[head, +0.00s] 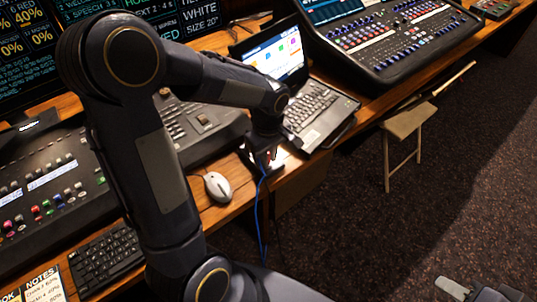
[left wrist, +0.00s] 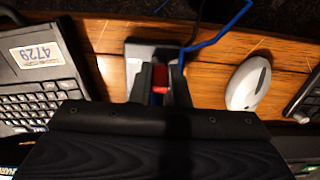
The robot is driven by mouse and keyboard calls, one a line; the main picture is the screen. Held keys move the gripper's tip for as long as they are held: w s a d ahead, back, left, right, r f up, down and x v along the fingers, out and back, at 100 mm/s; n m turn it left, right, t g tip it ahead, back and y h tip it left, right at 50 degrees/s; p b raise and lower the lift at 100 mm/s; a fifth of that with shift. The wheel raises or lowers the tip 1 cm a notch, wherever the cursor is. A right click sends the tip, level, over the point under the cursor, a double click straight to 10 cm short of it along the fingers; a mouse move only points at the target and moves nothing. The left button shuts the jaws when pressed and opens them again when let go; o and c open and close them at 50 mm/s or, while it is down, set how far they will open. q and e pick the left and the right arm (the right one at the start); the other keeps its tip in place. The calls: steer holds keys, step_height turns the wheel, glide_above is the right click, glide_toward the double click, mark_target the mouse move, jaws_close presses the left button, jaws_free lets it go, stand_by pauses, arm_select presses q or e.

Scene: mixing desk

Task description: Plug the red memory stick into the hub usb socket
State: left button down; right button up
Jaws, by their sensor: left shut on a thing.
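The red memory stick (left wrist: 159,78) is between the dark fingers of my left gripper (left wrist: 161,84), which is shut on it. In the left wrist view, the grey hub (left wrist: 146,48) lies just beyond the fingertips near the desk edge, with a blue cable (left wrist: 222,35) running from its side. Another reddish patch shows beside the left finger. Whether the stick touches a socket is hidden by the fingers. In the head view, my left gripper (head: 264,150) points down over the hub at the desk edge. My right gripper (head: 470,291) is partly visible at the bottom right, away from the desk.
A white mouse (head: 217,187) lies left of the hub, and an open laptop (head: 318,110) stands right of it. Mixing consoles (head: 50,190) line the desk. The blue cable hangs over the front edge. A wooden folding stool (head: 408,122) stands on the floor.

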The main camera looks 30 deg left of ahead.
arm_select(q)
steer(key=shift+f+b, duration=0.45)
steer(key=shift+f, duration=0.1)
steer(key=c, duration=1.3)
jaws_free()
steer(key=shift+r, duration=0.2)
step_height(320, 180, up, 7)
steer(key=shift+r, duration=0.2)
steer(key=s+d+r+m+t+h, duration=0.1)
steer(key=s+d+m+t+h, duration=0.1)
steer(key=s+m, duration=0.4)
steer(key=s+d+r+m+t+h, duration=0.1)
steer(key=s+r+m+t, duration=0.1)
steer(key=s+m, duration=0.4)
steer(key=s+t, duration=0.1)
steer(key=s, duration=0.3)
steer(key=shift+s+d+r+t+h, duration=0.25)
steer(key=shift+s+d+t+h, duration=0.05)
steer(key=shift+s+d+h, duration=0.1)
